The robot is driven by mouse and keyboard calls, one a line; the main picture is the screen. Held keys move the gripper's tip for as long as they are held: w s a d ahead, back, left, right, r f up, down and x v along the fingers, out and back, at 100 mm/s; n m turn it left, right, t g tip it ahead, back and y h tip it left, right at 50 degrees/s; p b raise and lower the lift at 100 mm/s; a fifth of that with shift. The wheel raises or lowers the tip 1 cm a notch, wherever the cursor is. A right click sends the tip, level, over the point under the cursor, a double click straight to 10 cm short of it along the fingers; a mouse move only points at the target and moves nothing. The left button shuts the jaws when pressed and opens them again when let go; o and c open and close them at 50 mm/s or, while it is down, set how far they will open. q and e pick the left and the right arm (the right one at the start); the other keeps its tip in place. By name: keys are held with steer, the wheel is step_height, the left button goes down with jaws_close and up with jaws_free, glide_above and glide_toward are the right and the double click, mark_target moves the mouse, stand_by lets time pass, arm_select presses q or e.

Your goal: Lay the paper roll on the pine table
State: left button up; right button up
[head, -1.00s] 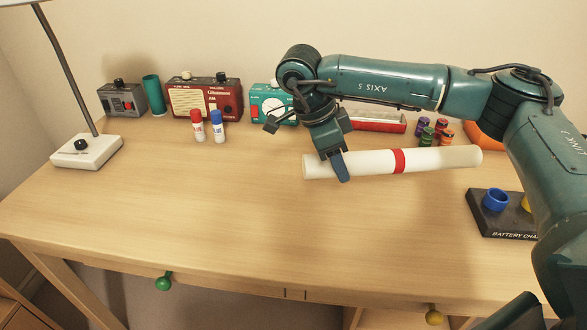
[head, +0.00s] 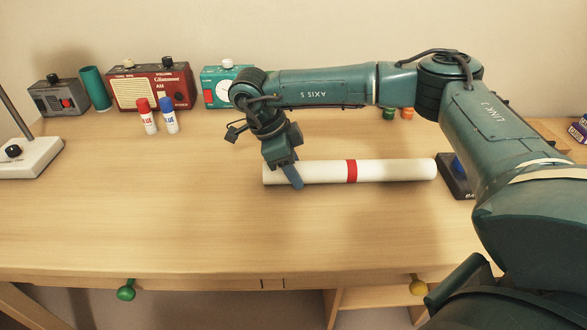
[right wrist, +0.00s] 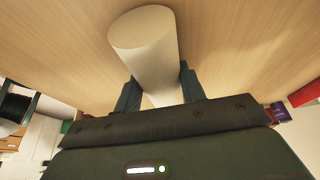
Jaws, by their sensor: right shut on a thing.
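The paper roll (head: 395,171) is a long white cylinder with a red band around its middle. It lies level and left to right over the light wood table (head: 200,225). My right gripper (head: 294,178) is shut on the roll near its left end. In the right wrist view the roll (right wrist: 146,45) sits between the two fingers of my right gripper (right wrist: 160,90), with its round end toward the top. I cannot tell whether the roll touches the tabletop or hangs just above it. My left gripper is not in view.
A dark battery charger (head: 455,188) stands at the roll's right end, partly hidden by my arm. Red (head: 147,117) and blue (head: 169,116) glue sticks, a red radio (head: 150,88) and a teal device (head: 220,87) stand at the back. The table's front left is clear.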

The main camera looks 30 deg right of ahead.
steer(key=o, duration=1)
steer(key=shift+r, duration=0.1)
steer(key=p+v, duration=0.1)
steer(key=v, duration=1)
steer(key=shift+w+a+r+p, duration=0.1)
steer(key=shift+r+p, duration=0.2)
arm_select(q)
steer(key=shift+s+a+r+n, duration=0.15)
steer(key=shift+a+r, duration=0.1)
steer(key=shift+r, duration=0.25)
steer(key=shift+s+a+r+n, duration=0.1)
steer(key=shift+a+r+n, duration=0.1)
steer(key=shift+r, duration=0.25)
arm_select(e)
steer(key=shift+r, duration=0.2)
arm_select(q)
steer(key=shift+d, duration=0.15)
